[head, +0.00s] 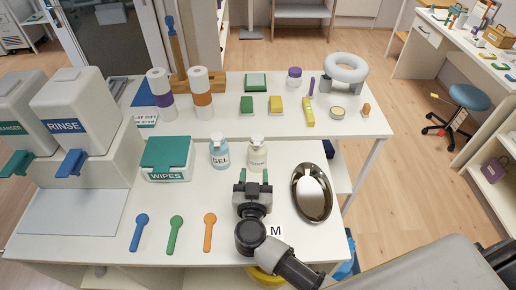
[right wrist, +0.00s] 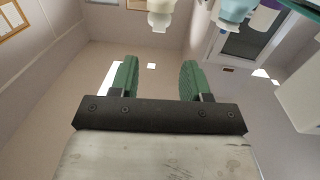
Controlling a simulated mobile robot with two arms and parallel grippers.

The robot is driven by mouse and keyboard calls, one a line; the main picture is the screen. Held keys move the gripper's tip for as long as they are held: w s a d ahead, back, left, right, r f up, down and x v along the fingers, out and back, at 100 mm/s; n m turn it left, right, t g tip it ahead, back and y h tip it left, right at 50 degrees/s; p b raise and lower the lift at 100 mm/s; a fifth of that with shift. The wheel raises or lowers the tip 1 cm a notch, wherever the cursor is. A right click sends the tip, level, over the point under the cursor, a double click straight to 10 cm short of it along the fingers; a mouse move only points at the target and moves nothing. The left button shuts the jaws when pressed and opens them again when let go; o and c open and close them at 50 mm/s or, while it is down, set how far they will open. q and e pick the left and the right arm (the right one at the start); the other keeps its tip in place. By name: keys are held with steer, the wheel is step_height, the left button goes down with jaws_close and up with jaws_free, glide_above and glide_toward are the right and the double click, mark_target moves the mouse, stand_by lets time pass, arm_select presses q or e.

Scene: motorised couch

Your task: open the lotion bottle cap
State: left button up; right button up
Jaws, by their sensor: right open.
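The lotion bottle (head: 257,157) is a cream pump-top bottle, upright on the white table beside the blue gel bottle (head: 219,155). Its label is too small to read surely. My right gripper (head: 254,177) is in front of the bottle, on the near side, with green fingers pointing towards it. In the right wrist view the gripper (right wrist: 158,78) is open, with nothing between its fingers. A cream bottle top (right wrist: 160,12) shows at the upper edge there, beyond the fingertips and apart from them. My left gripper is not in view.
A wipes box (head: 167,160) stands left of the bottles. Blue, green and orange spoon-shaped items (head: 175,232) lie in front. A raised shelf (head: 240,122) with small items runs behind the bottles.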

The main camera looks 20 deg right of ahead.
mark_target(257, 146)
steer(key=x, duration=0.9)
steer(key=shift+w+d+p, duration=0.25)
steer(key=shift+w+p, duration=0.05)
steer(key=shift+p, duration=0.05)
